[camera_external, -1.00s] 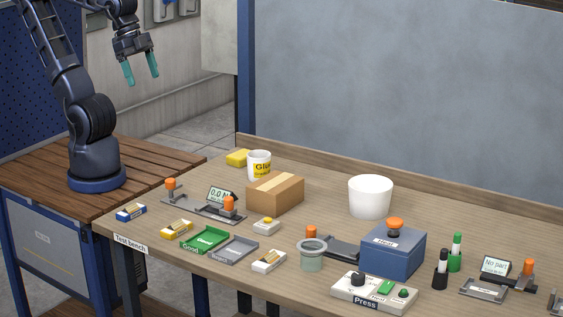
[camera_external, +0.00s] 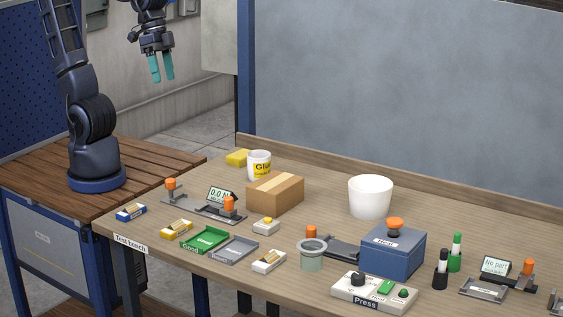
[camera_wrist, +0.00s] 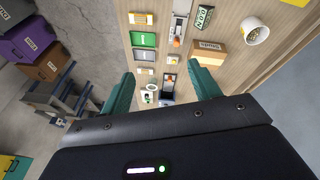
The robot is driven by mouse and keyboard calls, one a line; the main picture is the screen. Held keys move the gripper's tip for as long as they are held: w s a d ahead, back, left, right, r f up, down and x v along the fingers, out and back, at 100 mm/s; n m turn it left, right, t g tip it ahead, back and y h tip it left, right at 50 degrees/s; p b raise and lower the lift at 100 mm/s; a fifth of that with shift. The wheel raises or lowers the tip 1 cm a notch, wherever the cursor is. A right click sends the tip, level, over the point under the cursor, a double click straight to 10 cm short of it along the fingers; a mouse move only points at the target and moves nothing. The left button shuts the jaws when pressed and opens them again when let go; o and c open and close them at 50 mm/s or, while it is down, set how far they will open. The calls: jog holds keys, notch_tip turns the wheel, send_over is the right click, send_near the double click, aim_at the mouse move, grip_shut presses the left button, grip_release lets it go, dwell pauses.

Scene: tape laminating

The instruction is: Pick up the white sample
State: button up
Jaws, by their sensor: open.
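The white sample (camera_external: 268,261) is a small white block with a tan strip on top. It lies near the bench's front edge, between the grey tray and a grey-green cup. In the wrist view a small pale block (camera_wrist: 145,71) below the grey tray appears to be it. My gripper (camera_external: 162,76) is open and empty, with teal fingers pointing down. It is high up, behind and to the left of the bench, far from the sample. In the wrist view its fingers (camera_wrist: 162,76) are spread over the distant bench.
A green tray (camera_external: 204,241) and a grey tray (camera_external: 233,251) lie left of the sample. A yellow block (camera_external: 176,229) and a blue block (camera_external: 131,212) sit further left. The grey-green cup (camera_external: 312,258) stands right of it. A cardboard box (camera_external: 275,195) is behind.

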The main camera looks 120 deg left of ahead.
jog(key=w+d+f+n+h, duration=0.15)
jog(key=w+n, duration=0.25)
jog(key=w, duration=0.7)
jog(key=n+g+h, duration=0.2)
jog(key=n+g, duration=0.1)
jog(key=n, duration=0.8)
send_over(269, 257)
jog(key=a, duration=0.5)
notch_tip(269, 257, down, 25)
jog(key=x, duration=0.5)
jog(key=shift+w+d+f, duration=0.1)
jog(key=shift+w+d, duration=0.05)
jog(key=shift+d, duration=0.2)
jog(key=shift+s+x, duration=0.15)
jog(key=shift+x, duration=1.1)
jog(key=shift+s+x, duration=0.15)
jog(key=shift+x, duration=1.15)
jog(key=shift+d, duration=0.1)
jog(key=shift+c, duration=0.4)
jog(key=c, duration=1)
